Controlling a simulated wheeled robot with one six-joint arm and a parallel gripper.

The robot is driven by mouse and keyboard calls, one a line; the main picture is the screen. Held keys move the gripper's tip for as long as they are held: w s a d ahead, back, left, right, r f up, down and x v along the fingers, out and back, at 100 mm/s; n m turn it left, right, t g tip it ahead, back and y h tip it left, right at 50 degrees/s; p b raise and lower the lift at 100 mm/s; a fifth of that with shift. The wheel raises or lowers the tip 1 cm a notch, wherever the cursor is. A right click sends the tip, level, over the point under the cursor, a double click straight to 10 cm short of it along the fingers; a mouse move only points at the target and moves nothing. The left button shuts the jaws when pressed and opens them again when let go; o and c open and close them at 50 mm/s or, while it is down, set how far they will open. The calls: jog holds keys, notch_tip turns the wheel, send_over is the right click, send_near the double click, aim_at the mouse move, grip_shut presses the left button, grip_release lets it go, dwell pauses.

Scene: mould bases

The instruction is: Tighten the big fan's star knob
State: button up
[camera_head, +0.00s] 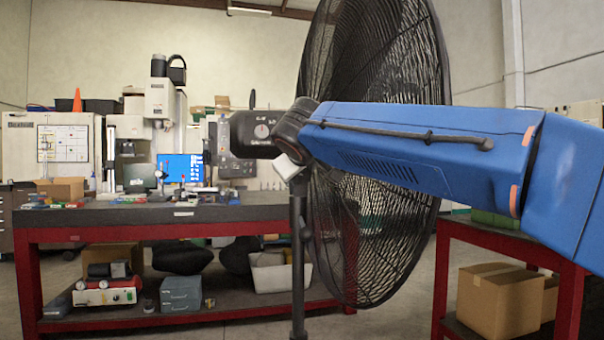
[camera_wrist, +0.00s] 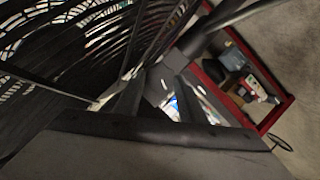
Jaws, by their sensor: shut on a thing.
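The big fan (camera_head: 385,50) stands upright in the head view, its black wire cage partly behind my blue arm. Its dark stand pole (camera_head: 298,250) runs down below the motor housing (camera_head: 258,133). The cage (camera_wrist: 60,65) fills the left of the wrist view, and the pole (camera_wrist: 212,28) runs to the upper right. My gripper (camera_wrist: 162,85) reaches to the dark joint on the stand, its fingers close around a small part there. I take this to be the star knob; its shape is hidden between the fingers and in shadow. In the head view the fingers cannot be made out.
A red-framed workbench (camera_head: 120,215) with a machine, monitor and small items stands behind on the left. Another red bench (camera_head: 510,238) with a cardboard box (camera_head: 498,300) is at the right. The cage is very close to my arm.

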jog(key=o, duration=0.8)
jog(key=v, duration=1.7)
jog(key=shift+s, duration=0.15)
jog(key=shift+r, duration=0.1)
